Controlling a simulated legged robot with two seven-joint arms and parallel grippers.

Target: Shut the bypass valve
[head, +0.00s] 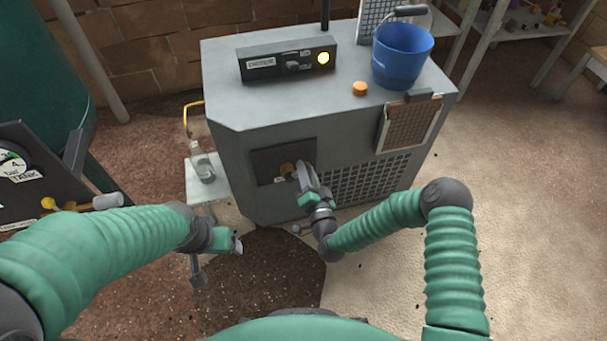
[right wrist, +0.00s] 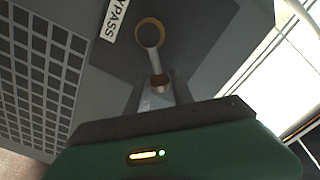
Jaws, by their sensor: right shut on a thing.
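The bypass valve (head: 287,170) is on a dark panel (head: 268,156) on the front of the grey cabinet. In the right wrist view it shows as a brass ring (right wrist: 149,33) with a grey lever (right wrist: 155,64), beside a partly cut-off label (right wrist: 115,18) reading "YPASS". My right gripper (head: 300,172) is at the valve. In the right wrist view its fingers (right wrist: 160,92) are shut on the lever's brownish end. In the head view the gripper hides most of the lever. My left gripper (head: 238,246) is away from the valve at lower left; its jaws are unclear.
The grey cabinet (head: 235,75) carries a control box (head: 286,62) with a lit yellow lamp, an orange knob (head: 360,88) and a blue bucket (head: 402,55). A bottle (head: 202,163) stands on a small white shelf at the left. A gauge panel (head: 30,170) is at far left.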

